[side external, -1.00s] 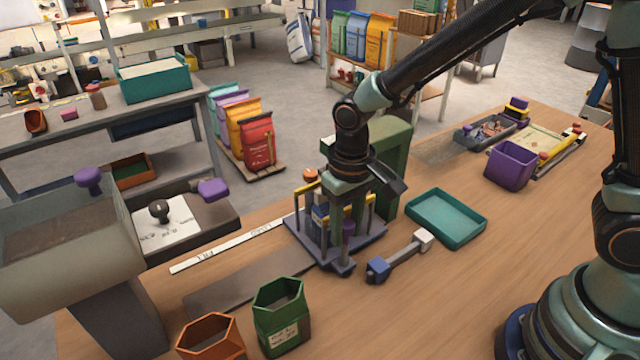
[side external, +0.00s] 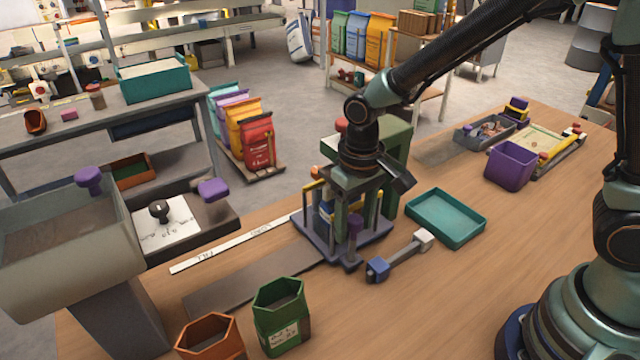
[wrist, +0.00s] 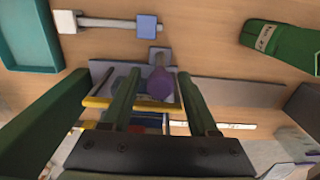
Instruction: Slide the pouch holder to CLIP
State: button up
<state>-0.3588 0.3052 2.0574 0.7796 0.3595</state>
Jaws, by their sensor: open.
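The pouch holder (side external: 375,234) is a grey-blue plate with posts and yellow rails. It stands on a dark track (side external: 250,285), at the right part of that track, partly under the green arch (side external: 398,145). A purple knob (side external: 355,226) rises at its front; the wrist view shows this knob (wrist: 160,84) between my fingers. My gripper (wrist: 158,72) is open, with one finger on each side of the knob; contact cannot be told. A blue and white pouch in the holder is mostly hidden by my gripper.
A bar with blue and white ends (side external: 400,257) and a teal tray (side external: 446,218) lie right of the holder. Green (side external: 281,318) and orange (side external: 210,340) hexagonal cups stand in front of the track. A hopper (side external: 65,245) stands at the left.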

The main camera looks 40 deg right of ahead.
jog(key=shift+r, duration=3.5)
jog(key=s+d+r+t, duration=0.2)
jog(key=s+d+r, duration=0.1)
jog(key=d, duration=0.3)
jog(key=s+d+r+t, duration=0.3)
jog(key=d+r, duration=0.3)
jog(key=d, duration=0.1)
jog(key=shift+t, duration=0.3)
